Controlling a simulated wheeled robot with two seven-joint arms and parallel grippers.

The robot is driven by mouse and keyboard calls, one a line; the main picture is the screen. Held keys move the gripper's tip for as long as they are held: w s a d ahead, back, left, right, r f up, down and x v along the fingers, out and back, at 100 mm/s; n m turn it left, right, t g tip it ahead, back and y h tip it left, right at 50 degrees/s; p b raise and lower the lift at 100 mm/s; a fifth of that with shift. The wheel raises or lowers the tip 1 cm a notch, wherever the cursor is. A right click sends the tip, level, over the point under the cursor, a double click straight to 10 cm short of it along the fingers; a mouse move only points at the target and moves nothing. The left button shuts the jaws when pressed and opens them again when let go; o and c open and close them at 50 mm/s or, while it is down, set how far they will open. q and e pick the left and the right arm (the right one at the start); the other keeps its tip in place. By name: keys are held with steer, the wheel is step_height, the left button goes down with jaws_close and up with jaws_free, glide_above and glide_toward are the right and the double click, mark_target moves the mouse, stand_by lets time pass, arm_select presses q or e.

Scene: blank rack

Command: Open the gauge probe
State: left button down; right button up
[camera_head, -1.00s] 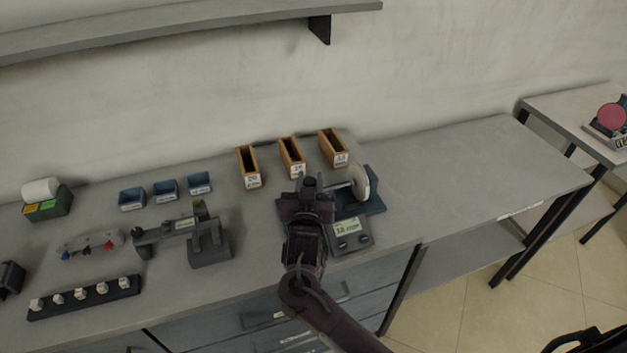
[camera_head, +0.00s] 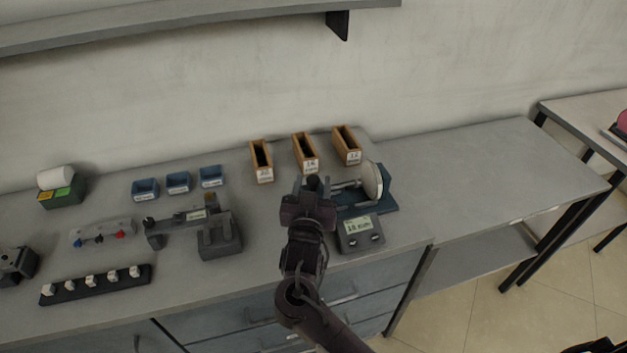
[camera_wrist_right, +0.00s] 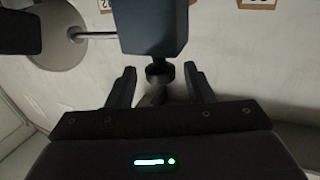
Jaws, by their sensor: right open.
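A bench gauge has a dark blue base (camera_head: 385,200), a pale upright disc (camera_head: 372,181) on a metal shaft, and a display box (camera_head: 360,232) in front. My right gripper (camera_head: 313,183) is over the left end of this gauge and hides part of it. In the right wrist view, a blue-grey block (camera_wrist_right: 152,27) with a black knob (camera_wrist_right: 159,71) below it lies just ahead of my open fingers (camera_wrist_right: 160,85). The knob lies between the fingertips in the picture; contact cannot be told. The disc (camera_wrist_right: 56,38) and shaft show at left. My left gripper is out of view.
Several wooden boxes (camera_head: 261,161) stand behind the gauge. A grey measuring device (camera_head: 219,239), blue bins (camera_head: 178,183) and a black strip with white pegs (camera_head: 95,285) are at left. The bench top (camera_head: 470,170) at right is clear. A shelf (camera_head: 180,28) hangs above.

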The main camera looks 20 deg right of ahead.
steer(key=v, duration=0.6)
steer(key=shift+b, duration=0.45)
